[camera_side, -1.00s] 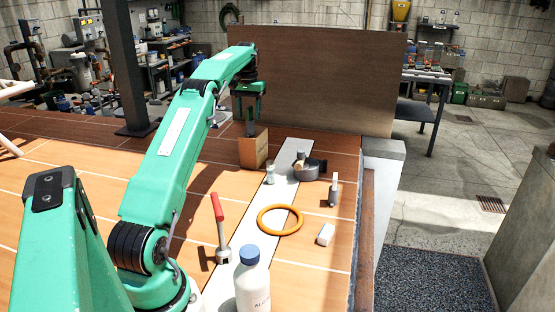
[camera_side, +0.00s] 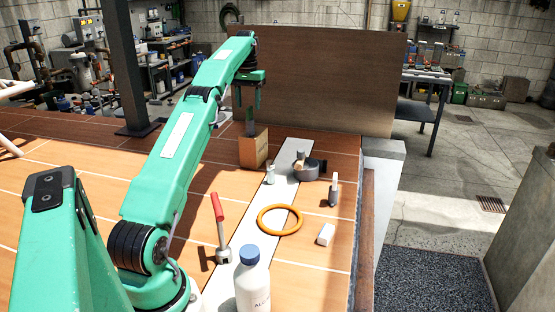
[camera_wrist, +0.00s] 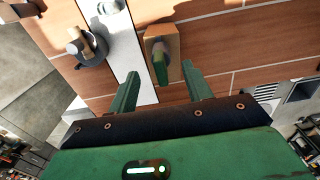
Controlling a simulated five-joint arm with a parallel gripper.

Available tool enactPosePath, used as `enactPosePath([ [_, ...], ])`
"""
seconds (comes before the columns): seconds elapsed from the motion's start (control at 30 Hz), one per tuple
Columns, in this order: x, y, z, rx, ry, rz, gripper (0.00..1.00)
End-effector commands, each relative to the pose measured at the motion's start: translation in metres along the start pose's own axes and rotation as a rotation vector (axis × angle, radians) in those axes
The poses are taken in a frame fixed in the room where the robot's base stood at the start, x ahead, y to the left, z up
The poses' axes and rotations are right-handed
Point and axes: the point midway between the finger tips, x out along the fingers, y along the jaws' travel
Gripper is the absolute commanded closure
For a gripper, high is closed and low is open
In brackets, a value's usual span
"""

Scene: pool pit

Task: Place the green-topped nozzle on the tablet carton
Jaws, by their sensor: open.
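The tablet carton (camera_side: 253,150) is a brown block standing on the tiled deck, and it also shows in the wrist view (camera_wrist: 174,42). The green-topped nozzle (camera_wrist: 160,62) stands on the carton, its green end towards the wrist camera. In the side view the nozzle (camera_side: 250,129) is a small dark upright shape on the carton's top, partly hidden by the fingers. My gripper (camera_side: 249,112) is open above the carton. In the wrist view its two fingers (camera_wrist: 160,82) are spread on either side of the nozzle, with gaps to it.
Right of the carton are a small clear jar (camera_side: 270,175) and a dark round pot (camera_side: 310,170). Nearer are an orange ring (camera_side: 280,220), a white block (camera_side: 326,234), a dark cylinder (camera_side: 333,192), a red-handled tool (camera_side: 218,212) and a blue-capped bottle (camera_side: 251,283). A brown panel (camera_side: 318,80) stands behind.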

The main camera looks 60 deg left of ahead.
Motion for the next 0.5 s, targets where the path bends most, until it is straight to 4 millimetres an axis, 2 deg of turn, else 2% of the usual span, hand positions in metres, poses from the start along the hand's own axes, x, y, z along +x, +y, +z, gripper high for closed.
enactPosePath([
  [0.33, -0.002, 0.002, 0.001, 0.003, 0.002, 0.000, 0.50],
  [0.5, -0.013, 0.016, 0.005, 0.024, 0.015, 0.000, 0.50],
])
